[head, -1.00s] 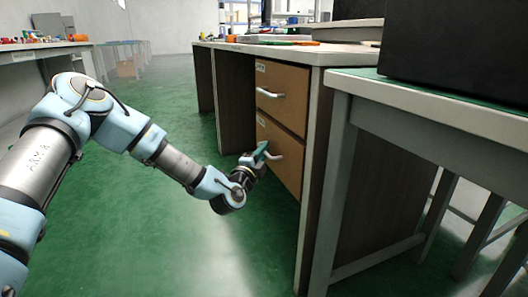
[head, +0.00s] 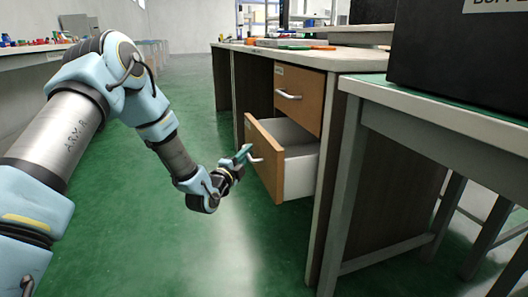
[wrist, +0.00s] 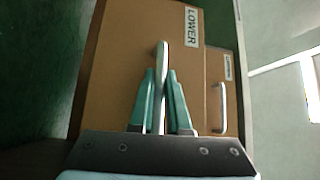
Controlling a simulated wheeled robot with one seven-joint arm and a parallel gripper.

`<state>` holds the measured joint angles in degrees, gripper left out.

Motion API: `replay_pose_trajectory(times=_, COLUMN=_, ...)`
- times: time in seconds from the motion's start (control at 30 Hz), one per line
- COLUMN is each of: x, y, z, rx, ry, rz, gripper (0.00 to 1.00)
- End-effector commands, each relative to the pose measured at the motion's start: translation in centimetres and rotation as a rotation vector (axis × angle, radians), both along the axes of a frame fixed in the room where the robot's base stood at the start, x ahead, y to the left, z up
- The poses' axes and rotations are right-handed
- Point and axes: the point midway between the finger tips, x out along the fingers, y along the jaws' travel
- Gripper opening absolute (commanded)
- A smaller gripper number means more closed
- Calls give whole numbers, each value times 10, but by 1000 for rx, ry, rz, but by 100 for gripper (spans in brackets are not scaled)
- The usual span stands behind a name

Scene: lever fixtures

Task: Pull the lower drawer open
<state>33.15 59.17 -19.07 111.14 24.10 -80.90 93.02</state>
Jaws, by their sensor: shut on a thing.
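The lower drawer (head: 264,160) stands out of the desk, with its white inside showing in the head view. Its front, labelled "LOWER", fills much of the wrist view (wrist: 120,60). My gripper (head: 247,154) is at the drawer's front. In the wrist view, the two green fingers (wrist: 162,98) are shut on the lower drawer's pale handle (wrist: 162,60), one finger on each side. The handle's far end shows beyond the fingertips.
The upper drawer (head: 298,97) is closed, with its own handle (head: 288,95). A grey-legged table (head: 440,140) with a black box (head: 460,60) stands at the right. The green floor (head: 150,240) left of the desk is clear.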

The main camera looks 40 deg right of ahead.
Motion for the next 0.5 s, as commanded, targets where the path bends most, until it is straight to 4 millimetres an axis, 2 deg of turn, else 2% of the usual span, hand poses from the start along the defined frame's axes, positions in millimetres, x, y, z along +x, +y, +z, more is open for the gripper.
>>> replay_pose_trajectory(times=0.03, x=6, y=15, z=1, rx=3, ry=-3, rz=3, gripper=0)
replay_pose_trajectory(times=0.2, x=21, y=54, z=0, rx=1, ry=-1, rz=3, gripper=0)
replay_pose_trajectory(times=0.33, x=29, y=74, z=0, rx=1, ry=-2, rz=1, gripper=0)
replay_pose_trajectory(times=0.5, x=34, y=89, z=0, rx=0, ry=0, rz=1, gripper=0)
